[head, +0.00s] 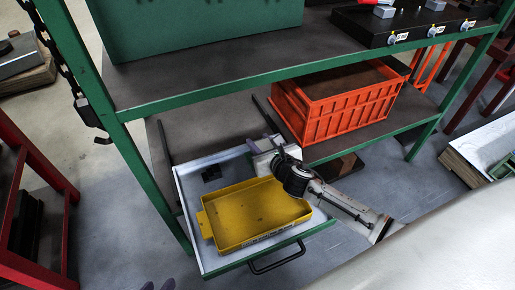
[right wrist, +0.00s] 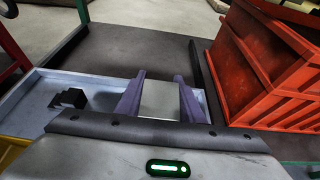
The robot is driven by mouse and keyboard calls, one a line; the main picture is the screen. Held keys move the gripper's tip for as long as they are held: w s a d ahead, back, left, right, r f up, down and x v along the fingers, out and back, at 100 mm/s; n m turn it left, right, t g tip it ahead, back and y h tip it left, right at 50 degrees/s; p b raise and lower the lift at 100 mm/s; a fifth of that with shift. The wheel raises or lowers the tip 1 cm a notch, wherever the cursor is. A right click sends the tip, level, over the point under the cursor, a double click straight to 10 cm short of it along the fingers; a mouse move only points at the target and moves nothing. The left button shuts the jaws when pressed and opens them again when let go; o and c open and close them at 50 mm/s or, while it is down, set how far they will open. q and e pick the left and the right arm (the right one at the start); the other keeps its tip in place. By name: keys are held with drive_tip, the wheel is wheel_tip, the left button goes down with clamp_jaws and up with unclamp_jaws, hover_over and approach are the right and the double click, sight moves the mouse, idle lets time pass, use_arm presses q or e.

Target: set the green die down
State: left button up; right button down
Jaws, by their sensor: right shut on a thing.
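My right gripper (head: 262,144) reaches over the back right part of the open drawer (head: 190,185). In the right wrist view, my right gripper (right wrist: 160,92) is shut on a pale grey-green block, the die (right wrist: 160,99), between its two purple fingers. The die's green colour is faint here, and whether it touches the drawer floor cannot be told. In the head view the die is mostly hidden by the gripper. My left gripper (head: 159,285) shows only its two fingertips at the bottom edge, apart with nothing visible between them.
A yellow tray (head: 255,212) fills much of the drawer's front. A small black part (head: 211,173) lies behind it; it also shows in the right wrist view (right wrist: 70,98). An orange crate (head: 345,110) stands on the lower shelf to the right. A green bench post (head: 150,180) rises at the left.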

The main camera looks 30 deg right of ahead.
drive_tip(key=shift+w+f+b, duration=0.15)
drive_tip(key=shift+f+b, duration=0.25)
drive_tip(key=shift+f, duration=0.3)
wheel_tip(320, 180, down, 3)
drive_tip(key=shift+f+b, duration=0.1)
drive_tip(key=shift+b, duration=0.95)
use_arm(q)
drive_tip(key=shift+w+d+r+h, duration=0.15)
drive_tip(key=shift+d+h, duration=0.15)
drive_tip(key=shift+d, duration=0.2)
drive_tip(key=shift+w+d+r+h, duration=0.15)
drive_tip(key=shift+d+h, duration=0.15)
drive_tip(key=shift+d, duration=0.15)
use_arm(e)
drive_tip(key=shift+f, duration=0.1)
drive_tip(key=c, duration=1.2)
unclamp_jaws()
drive_tip(key=shift+f, duration=0.2)
drive_tip(key=shift+r, duration=0.1)
